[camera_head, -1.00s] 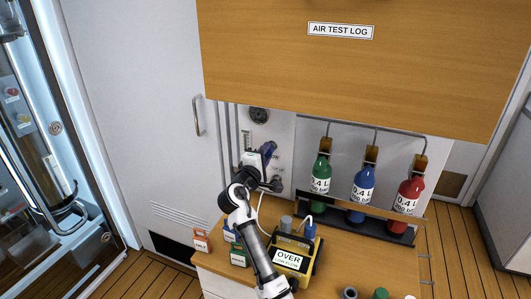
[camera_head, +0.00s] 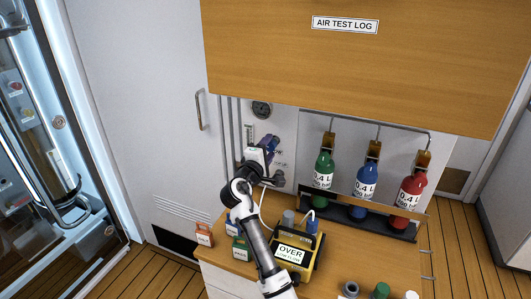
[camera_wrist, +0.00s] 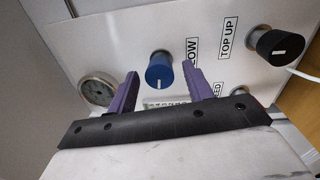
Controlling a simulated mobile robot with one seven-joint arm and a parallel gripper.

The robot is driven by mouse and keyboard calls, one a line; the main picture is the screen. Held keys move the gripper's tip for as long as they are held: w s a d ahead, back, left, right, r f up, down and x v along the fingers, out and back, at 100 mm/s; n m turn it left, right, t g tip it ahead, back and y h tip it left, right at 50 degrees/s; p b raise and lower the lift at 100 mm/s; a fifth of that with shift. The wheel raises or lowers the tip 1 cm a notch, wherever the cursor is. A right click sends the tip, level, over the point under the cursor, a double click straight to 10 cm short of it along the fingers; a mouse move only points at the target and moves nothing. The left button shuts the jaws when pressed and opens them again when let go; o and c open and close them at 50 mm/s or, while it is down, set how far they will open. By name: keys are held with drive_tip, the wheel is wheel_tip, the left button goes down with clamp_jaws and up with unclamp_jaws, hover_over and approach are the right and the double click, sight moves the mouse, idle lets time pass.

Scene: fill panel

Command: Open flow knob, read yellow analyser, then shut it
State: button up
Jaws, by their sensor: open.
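In the wrist view, the blue flow knob (camera_wrist: 160,70) with a white line sits on the white panel, beside a partly covered label ending in "LOW". My gripper (camera_wrist: 162,82) has its two purple fingers apart, one on each side of the knob in the picture; I cannot tell whether they touch it. In the head view my gripper (camera_head: 268,144) is at the panel, and the flow knob is hidden there. The yellow analyser (camera_head: 297,252) stands on the wooden counter, its screen reading "OVER" with a smaller line too small to read.
A black knob (camera_wrist: 280,45) labelled "TOP UP" and a round gauge (camera_wrist: 98,90) are on the panel. Green (camera_head: 323,172), blue (camera_head: 365,183) and red (camera_head: 410,192) bottles stand in a rack to the right. A wooden "AIR TEST LOG" board (camera_head: 345,65) overhangs above.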

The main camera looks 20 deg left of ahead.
drive_tip(key=s+b, duration=0.4)
drive_tip(key=s, duration=0.9)
drive_tip(key=shift+s+a+f, duration=0.3)
drive_tip(key=shift+s+f, duration=0.05)
drive_tip(key=shift+s, duration=0.05)
idle(0.5)
